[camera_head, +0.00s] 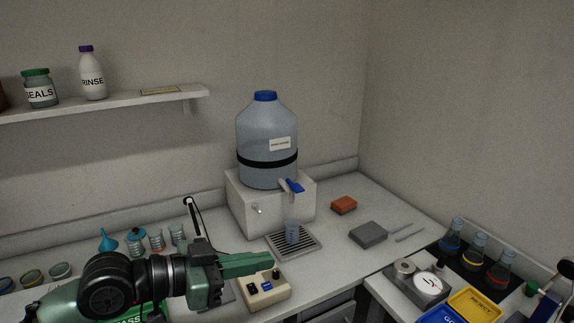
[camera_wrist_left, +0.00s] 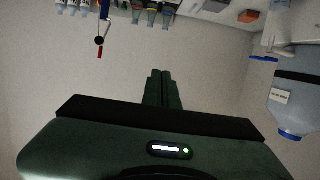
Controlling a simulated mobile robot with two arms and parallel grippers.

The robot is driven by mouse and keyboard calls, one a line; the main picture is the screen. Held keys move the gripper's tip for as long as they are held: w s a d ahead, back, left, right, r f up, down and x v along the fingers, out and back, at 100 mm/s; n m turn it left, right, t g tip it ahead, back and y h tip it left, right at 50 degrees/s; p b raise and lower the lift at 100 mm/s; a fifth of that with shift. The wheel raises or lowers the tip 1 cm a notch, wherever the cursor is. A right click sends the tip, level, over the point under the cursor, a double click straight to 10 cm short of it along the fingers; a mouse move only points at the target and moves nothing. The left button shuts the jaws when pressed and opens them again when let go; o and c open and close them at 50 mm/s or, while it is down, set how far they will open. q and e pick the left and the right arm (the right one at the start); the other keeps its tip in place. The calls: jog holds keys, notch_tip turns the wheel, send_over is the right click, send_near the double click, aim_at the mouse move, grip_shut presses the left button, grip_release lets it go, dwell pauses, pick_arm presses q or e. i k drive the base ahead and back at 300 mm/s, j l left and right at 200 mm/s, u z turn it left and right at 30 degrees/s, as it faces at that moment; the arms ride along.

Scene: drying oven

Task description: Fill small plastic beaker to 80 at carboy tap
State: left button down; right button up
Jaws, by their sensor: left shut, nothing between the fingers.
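In the left wrist view the carboy (camera_wrist_left: 295,100) is at the right edge, upside down. My right gripper is not in view.
A cream box with buttons (camera_head: 266,288) lies just under my left gripper. An orange sponge (camera_head: 344,205) and a grey block (camera_head: 368,234) lie right of the tray. Flasks (camera_head: 477,245) and yellow and blue trays are at the right. Funnels and beakers stand at the left back.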

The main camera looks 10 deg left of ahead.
aim_at(297, 188)
jog(key=i+j, duration=0.2)
jog(key=i, duration=0.35)
jog(key=i+j, duration=0.15)
jog(key=i, duration=0.4)
